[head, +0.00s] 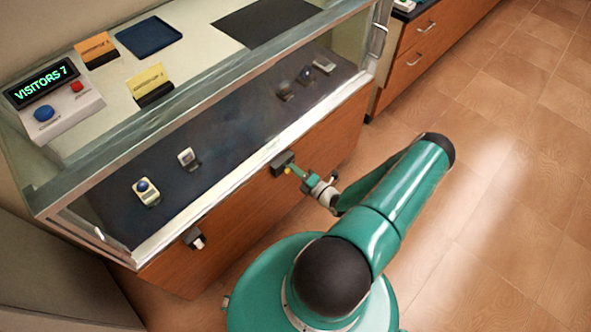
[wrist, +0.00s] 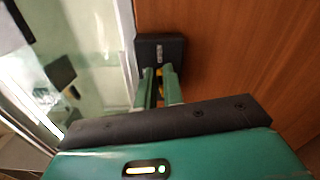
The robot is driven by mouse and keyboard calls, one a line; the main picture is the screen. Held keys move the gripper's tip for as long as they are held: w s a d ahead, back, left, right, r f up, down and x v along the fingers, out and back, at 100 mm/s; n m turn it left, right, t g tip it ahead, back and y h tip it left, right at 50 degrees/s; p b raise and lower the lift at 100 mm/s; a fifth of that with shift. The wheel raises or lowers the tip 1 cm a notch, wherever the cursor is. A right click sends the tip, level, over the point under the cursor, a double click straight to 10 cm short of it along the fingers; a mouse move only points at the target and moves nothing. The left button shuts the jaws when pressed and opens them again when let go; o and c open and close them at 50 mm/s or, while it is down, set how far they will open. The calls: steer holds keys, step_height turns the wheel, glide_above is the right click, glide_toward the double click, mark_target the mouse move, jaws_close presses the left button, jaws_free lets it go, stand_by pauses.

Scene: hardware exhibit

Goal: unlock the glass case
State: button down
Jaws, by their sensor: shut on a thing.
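The glass case (head: 180,120) stands on a wooden cabinet, its glass front facing me. A black lock box (head: 282,161) sits on the wood just under the front edge of the case. In the wrist view, the lock box (wrist: 160,55) is straight ahead of the fingertips. My gripper (head: 291,170) is shut on a small yellow piece that looks like a key (wrist: 159,88). The fingertips (wrist: 157,82) are right at the lock box's face. The key's tip is hidden, so I cannot tell how far it is in or whether it is turned.
A second black fitting (head: 193,238) with a pale part is on the cabinet front, lower left. Small exhibits (head: 146,191) lie inside the case. A sign reading VISITORS 7 (head: 42,84) and a blue tray (head: 148,36) are on top. The tiled floor (head: 500,180) at right is clear.

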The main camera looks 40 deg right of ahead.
steer(key=shift+f+m, duration=0.1)
steer(key=shift+m, duration=1)
steer(key=c, duration=1.5)
jaws_free()
steer(key=s, duration=1.3)
steer(key=shift+s+d, duration=0.25)
steer(key=shift+s, duration=0.15)
